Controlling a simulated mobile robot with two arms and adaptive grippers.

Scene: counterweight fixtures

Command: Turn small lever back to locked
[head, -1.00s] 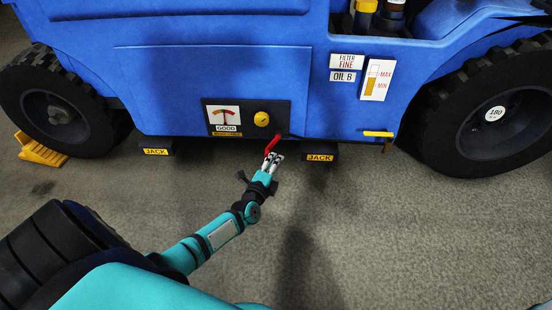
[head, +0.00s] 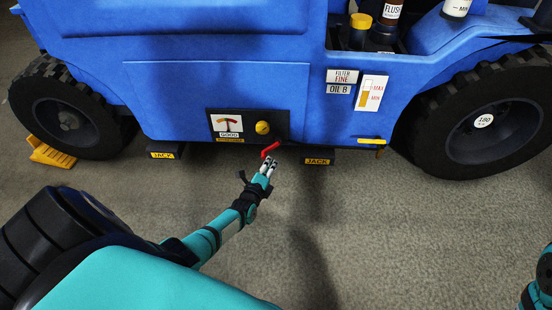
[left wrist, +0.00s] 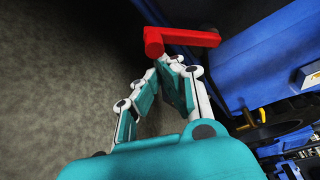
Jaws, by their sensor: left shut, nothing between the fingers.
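A small red lever (head: 270,149) sticks out at the lower edge of the dark gauge panel (head: 280,123) on the blue machine. In the head view it slants down to the left. In the left wrist view the red lever (left wrist: 183,38) has a thick knob at its left end and an arm running right toward the blue body. My left gripper (head: 270,162) is shut and empty, just below the lever. In the left wrist view its fingertips (left wrist: 168,62) are close beneath the knob; I cannot tell whether they touch it. My right gripper is outside the frames.
A yellow handle (head: 371,140) sits on the machine to the right. Two JACK blocks (head: 317,161) (head: 162,155) stick out under the body. A yellow chock (head: 50,152) lies by the left wheel. The floor (head: 400,230) in front is clear.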

